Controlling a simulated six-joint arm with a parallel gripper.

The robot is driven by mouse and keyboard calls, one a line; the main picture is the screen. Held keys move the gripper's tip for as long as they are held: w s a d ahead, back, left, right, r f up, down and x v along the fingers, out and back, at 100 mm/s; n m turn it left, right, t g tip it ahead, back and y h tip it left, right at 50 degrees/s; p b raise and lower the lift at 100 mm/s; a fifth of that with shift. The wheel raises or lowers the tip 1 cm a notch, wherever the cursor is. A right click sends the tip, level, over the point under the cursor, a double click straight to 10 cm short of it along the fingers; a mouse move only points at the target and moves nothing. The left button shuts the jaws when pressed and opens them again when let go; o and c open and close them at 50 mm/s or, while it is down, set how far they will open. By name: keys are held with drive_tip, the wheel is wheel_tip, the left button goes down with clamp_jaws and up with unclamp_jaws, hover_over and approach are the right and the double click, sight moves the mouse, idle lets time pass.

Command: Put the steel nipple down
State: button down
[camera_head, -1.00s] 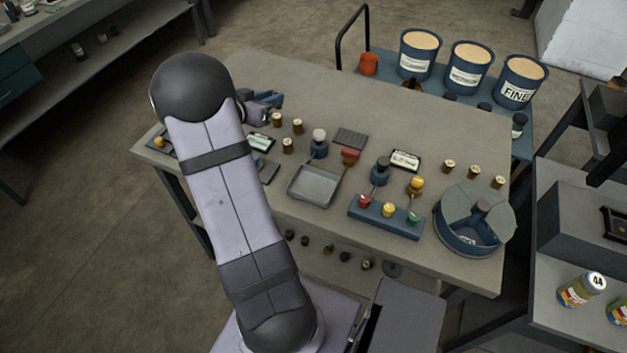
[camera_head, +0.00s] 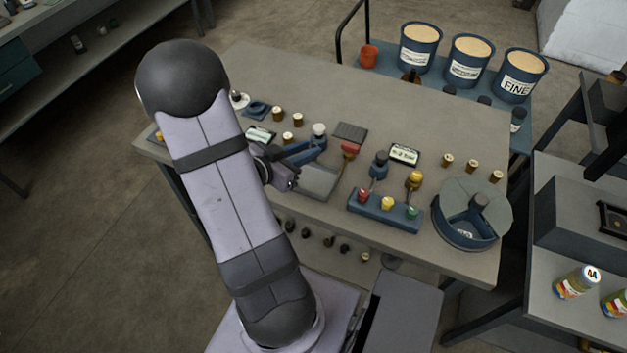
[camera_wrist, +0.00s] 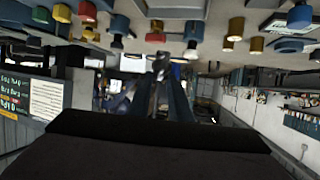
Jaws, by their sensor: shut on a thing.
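My gripper (camera_head: 308,150) is over the front middle of the workbench, beside the grey tray. In the wrist view its two fingers (camera_wrist: 161,80) point away from the camera and are shut on a small grey piece, which I take as the steel nipple (camera_wrist: 159,66). The nipple is dark and small there. I cannot make it out clearly in the head view. The grey tray (camera_head: 318,183) is partly covered by my gripper. A white-topped fitting (camera_head: 319,130) stands just beyond the fingers; I cannot tell whether they touch it.
A blue rack (camera_head: 385,210) with red, yellow and green knobs stands right of the tray. A round divided bin (camera_head: 465,235) is at the right end. Small brass fittings (camera_head: 277,114) and a dark ribbed pad (camera_head: 350,131) lie behind. The back of the bench (camera_head: 300,75) is clear.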

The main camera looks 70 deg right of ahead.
drive_tip(key=shift+f, duration=0.1)
drive_tip(key=shift+f, duration=3.05)
drive_tip(key=shift+f, duration=0.15)
drive_tip(key=shift+f+p, duration=0.45)
drive_tip(key=shift+f, duration=1.3)
drive_tip(key=shift+f, duration=0.1)
drive_tip(key=c, duration=1.6)
unclamp_jaws()
